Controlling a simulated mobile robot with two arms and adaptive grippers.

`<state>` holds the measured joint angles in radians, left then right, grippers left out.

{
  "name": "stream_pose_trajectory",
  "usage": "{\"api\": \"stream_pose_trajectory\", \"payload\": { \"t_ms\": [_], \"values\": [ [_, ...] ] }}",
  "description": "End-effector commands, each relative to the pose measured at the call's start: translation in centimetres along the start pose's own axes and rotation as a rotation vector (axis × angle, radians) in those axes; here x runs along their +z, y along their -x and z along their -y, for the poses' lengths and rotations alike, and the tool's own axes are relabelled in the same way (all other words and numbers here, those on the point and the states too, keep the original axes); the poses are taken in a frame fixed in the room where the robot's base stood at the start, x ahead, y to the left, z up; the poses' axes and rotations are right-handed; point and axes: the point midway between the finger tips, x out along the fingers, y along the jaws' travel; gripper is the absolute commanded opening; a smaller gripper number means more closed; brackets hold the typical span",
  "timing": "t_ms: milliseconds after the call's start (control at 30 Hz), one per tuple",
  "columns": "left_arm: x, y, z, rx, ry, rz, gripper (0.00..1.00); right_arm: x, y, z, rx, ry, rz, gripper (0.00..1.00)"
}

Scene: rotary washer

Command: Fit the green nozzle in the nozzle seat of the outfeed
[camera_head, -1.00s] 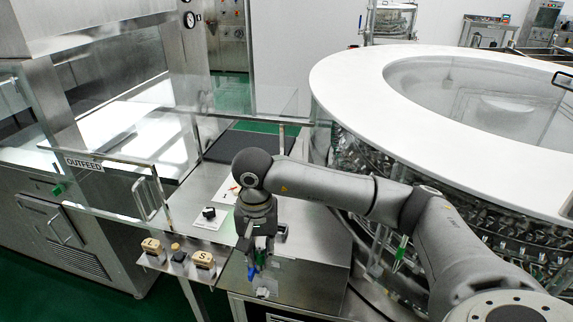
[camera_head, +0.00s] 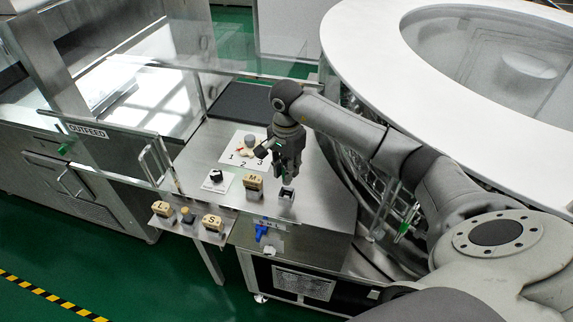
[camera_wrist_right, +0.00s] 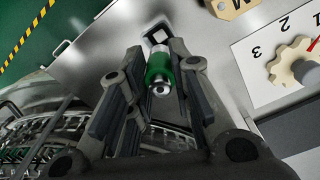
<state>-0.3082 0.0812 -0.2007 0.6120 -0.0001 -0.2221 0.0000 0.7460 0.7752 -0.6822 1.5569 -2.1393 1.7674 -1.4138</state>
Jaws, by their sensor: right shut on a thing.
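The green nozzle (camera_wrist_right: 159,69) is a short cylinder with a green band and metallic ends. My right gripper (camera_head: 285,178) is shut on it, with a finger on each side in the right wrist view (camera_wrist_right: 160,72). A small dark square socket, apparently the nozzle seat (camera_head: 287,194), is on the steel table just below the gripper in the head view. Its rim (camera_wrist_right: 157,32) also shows just beyond the nozzle's far end in the wrist view. I cannot tell whether nozzle and seat touch. The nozzle is not clear in the head view. My left gripper is not in view.
An M block (camera_head: 253,188) stands left of the seat. A dial plate marked 1 2 3 (camera_head: 236,161) and a black knob (camera_head: 216,176) lie behind it. L (camera_head: 162,209) and S (camera_head: 213,224) blocks sit on a front shelf. A blue handle (camera_head: 262,232) is below.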

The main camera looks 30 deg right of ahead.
Motion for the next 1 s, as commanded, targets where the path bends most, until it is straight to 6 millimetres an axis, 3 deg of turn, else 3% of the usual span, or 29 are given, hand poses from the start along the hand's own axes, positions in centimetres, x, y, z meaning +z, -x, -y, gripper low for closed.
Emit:
{"api": "stream_pose_trajectory", "payload": {
  "t_ms": [233, 433, 1000],
  "values": [
    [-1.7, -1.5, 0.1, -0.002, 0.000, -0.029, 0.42, 0.0, -2.8, 0.0, 0.000, 0.000, 0.001, 0.00],
    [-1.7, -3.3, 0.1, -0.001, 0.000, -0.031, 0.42, 0.0, -4.7, 0.0, 0.000, 0.001, 0.000, 0.00],
    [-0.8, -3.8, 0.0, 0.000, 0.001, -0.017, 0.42, 0.0, -5.3, 0.0, -0.001, 0.001, 0.001, 0.00]
  ]
}}
